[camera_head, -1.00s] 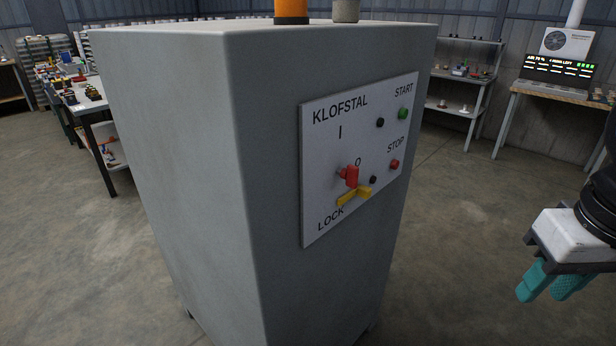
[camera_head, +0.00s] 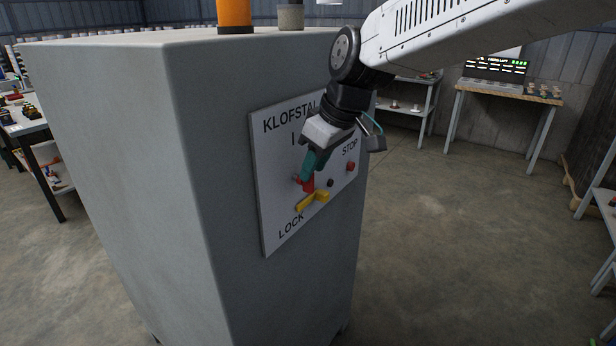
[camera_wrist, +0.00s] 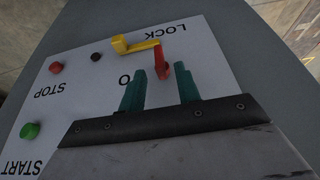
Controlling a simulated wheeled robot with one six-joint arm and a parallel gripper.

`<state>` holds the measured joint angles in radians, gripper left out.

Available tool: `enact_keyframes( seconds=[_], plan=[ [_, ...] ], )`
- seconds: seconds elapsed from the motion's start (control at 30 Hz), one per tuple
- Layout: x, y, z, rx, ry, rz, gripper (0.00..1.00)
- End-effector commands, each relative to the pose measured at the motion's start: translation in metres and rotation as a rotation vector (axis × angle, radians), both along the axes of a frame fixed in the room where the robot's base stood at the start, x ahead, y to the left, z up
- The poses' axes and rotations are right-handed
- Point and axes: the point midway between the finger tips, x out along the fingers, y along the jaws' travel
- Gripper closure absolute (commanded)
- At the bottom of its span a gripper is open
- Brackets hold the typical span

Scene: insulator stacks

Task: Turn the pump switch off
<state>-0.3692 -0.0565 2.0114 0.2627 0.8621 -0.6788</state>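A white panel (camera_head: 268,215) marked KLOFSTAL is on the front of a grey cabinet (camera_head: 215,180). The red switch handle (camera_head: 305,185) is low on the panel, right above the yellow lock lever (camera_head: 313,200). My gripper (camera_head: 308,178) is at the panel, its teal fingers by the red handle. In the wrist view my gripper (camera_wrist: 161,70) is open, with the red handle (camera_wrist: 160,62) between the fingertips or just beyond them; contact cannot be told. The yellow lever (camera_wrist: 132,44) lies beside the handle there.
A red STOP button (camera_head: 350,166) and a black knob (camera_head: 330,183) are close to the right of the handle. The green START button (camera_wrist: 30,130) shows in the wrist view. A workbench (camera_head: 505,92) stands at the back right. Floor right of the cabinet is clear.

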Motion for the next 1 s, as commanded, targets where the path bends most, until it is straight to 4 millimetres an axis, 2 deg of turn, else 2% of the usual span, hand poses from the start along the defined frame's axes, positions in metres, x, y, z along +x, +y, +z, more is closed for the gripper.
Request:
enact_keyframes(
  seconds=[0.1,0.2,0.57,0.6,0.7,0.83,1.0],
  plan=[
    [0.004,0.006,-0.018,-0.001,0.004,0.000,0.67],
    [0.006,0.009,-0.027,-0.001,0.002,0.000,0.67],
    [0.008,0.011,-0.034,0.000,0.000,-0.001,0.67],
    [0.008,0.011,-0.034,0.000,0.000,-0.001,0.73],
    [0.008,0.011,-0.034,-0.001,0.000,-0.001,1.00],
    [0.008,0.015,-0.034,0.000,0.000,0.001,1.00],
    [0.008,0.012,-0.034,0.007,0.009,-0.001,1.00]
  ],
)
